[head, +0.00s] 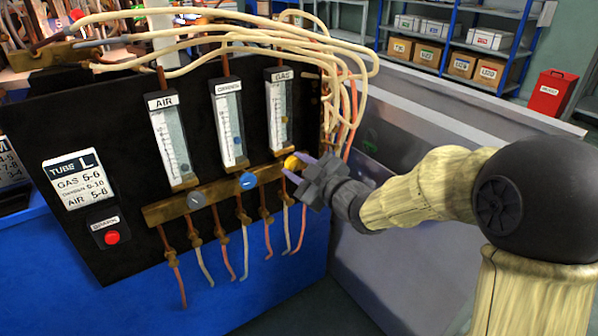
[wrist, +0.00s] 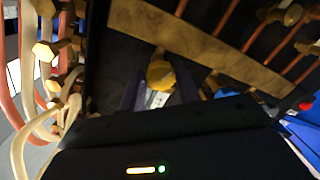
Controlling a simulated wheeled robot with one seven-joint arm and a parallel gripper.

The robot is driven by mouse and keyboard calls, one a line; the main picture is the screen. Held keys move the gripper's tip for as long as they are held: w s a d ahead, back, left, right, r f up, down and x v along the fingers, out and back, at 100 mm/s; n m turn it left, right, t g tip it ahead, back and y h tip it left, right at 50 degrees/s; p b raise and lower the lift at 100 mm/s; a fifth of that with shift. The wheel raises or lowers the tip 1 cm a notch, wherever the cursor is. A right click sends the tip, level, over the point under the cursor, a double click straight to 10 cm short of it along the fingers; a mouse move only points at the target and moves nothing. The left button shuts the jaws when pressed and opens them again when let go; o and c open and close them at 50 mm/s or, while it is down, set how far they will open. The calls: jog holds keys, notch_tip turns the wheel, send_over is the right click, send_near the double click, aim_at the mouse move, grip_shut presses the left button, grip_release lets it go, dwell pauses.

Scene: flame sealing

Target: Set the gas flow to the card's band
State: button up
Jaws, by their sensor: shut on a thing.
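My gripper (head: 296,167) reaches in from the right and is shut on the yellow gas knob (head: 290,162) below the gas flowmeter (head: 279,105). In the wrist view the knob (wrist: 161,75) sits between the two fingers. The gas tube has a small yellowish float low to mid tube; its scale numbers are too small to read. The card (head: 77,180) at the left is headed "TUBE L" and shows gas 5-6 and air 5-8; the middle line is hard to read.
The air flowmeter (head: 171,140) has a grey knob (head: 196,200); the middle flowmeter (head: 230,125) has a blue knob (head: 248,181). A red spark button (head: 112,237) is at lower left. Pale hoses (head: 335,75) hang close above my gripper. A grey wall (head: 420,260) stands behind my arm.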

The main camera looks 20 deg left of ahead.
jog(key=shift+s+f, duration=0.1)
jog(key=shift+f, duration=0.1)
jog(key=o, duration=0.9)
jog(key=shift+o, duration=0.3)
jog(key=shift+r, duration=0.1)
jog(key=shift+s+d+r, duration=0.1)
jog(key=shift+d+r, duration=0.05)
jog(key=shift+d, duration=0.1)
jog(key=p+v, duration=0.2)
jog(key=v, duration=1.5)
jog(key=shift+p, duration=0.3)
